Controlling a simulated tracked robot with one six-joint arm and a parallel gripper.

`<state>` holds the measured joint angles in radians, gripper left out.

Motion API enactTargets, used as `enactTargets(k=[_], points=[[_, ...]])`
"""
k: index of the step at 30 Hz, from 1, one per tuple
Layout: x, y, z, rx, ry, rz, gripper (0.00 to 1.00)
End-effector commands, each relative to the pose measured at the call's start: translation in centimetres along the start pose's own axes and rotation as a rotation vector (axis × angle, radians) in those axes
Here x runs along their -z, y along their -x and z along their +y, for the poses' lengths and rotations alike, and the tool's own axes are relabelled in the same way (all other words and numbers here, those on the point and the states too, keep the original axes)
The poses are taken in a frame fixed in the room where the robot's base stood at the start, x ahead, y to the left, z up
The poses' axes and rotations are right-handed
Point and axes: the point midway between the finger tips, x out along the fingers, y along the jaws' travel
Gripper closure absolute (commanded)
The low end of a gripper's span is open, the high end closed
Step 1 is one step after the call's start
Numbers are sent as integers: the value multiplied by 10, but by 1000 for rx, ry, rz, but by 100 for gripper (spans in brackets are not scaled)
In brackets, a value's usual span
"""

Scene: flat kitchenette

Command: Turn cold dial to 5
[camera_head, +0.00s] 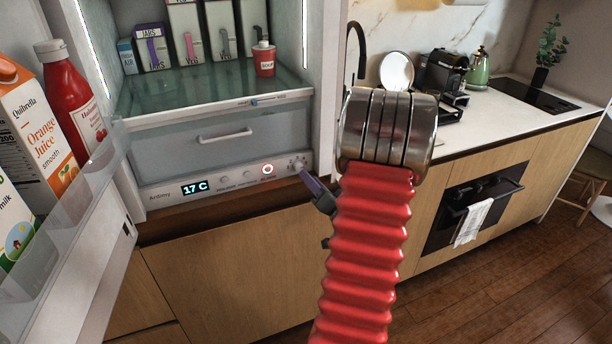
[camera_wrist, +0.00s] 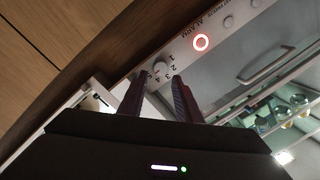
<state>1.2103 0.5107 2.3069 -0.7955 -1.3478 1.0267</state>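The cold dial (camera_head: 297,164) is a small light knob at the right end of the fridge's control panel (camera_head: 228,181). In the wrist view the dial (camera_wrist: 161,68) has the numbers 1 to 5 printed around it. Its pointer setting is too small to read. My gripper (camera_wrist: 157,80) is open, with one dark finger on each side of the dial in that view. I cannot tell whether the fingers touch it. In the head view my gripper (camera_head: 304,175) is just below and right of the dial, its purple finger pointing at the panel.
The panel's display (camera_head: 195,187) reads 17 C. A red-lit ring button (camera_head: 268,170) sits left of the dial. A clear drawer (camera_head: 225,138) is above the panel. The open fridge door (camera_head: 80,210) with a juice carton (camera_head: 35,140) and ketchup bottle (camera_head: 78,105) stands at left.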

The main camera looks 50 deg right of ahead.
Motion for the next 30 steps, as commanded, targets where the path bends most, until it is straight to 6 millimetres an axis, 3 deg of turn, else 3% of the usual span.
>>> enactTargets(k=[9, 15, 30], points=[[0, 55, 1, -3, -2, 1, 69], [0, 78, 1, -2, -1, 1, 69], [-1, 85, 0, 0, -1, 0, 69]])
